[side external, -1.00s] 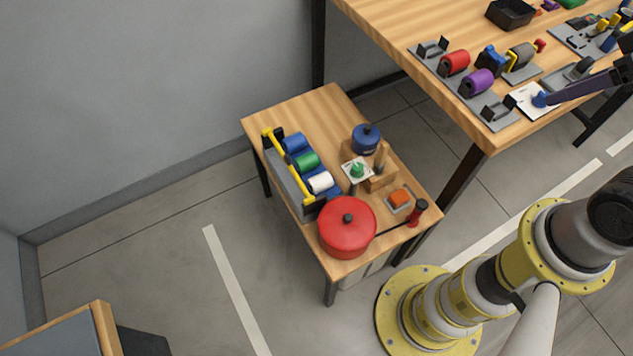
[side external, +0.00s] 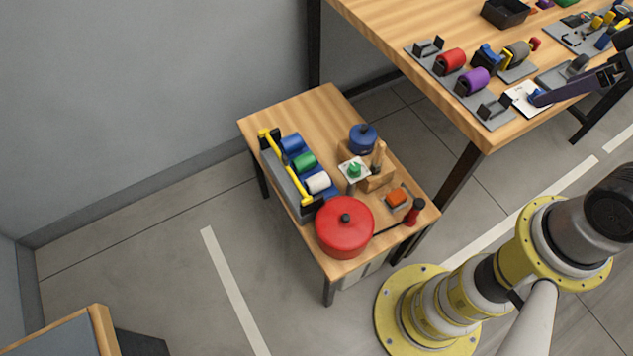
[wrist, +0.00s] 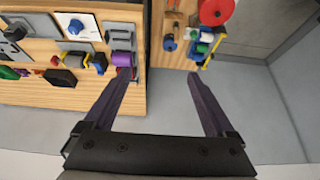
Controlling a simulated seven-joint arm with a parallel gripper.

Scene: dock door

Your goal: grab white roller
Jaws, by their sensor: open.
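The white roller (side external: 317,182) lies in a rack with a yellow bar (side external: 285,165) on the small wooden table, at the near end of a row with a green roller (side external: 305,162) and a blue roller (side external: 292,145). In the wrist view the white roller (wrist: 206,37) is small and far off, beyond the right finger. My gripper (wrist: 157,74) is open and empty, its two dark purple fingers spread wide. In the side view a dark finger shows at the right edge over the large workbench, well away from the rack.
A red lidded pot (side external: 345,228) stands close to the rack's near end. A blue pot (side external: 363,138) and a wooden block (side external: 378,178) stand to its right. The large workbench (side external: 400,42) holds red and purple rollers. A floor gap separates the tables.

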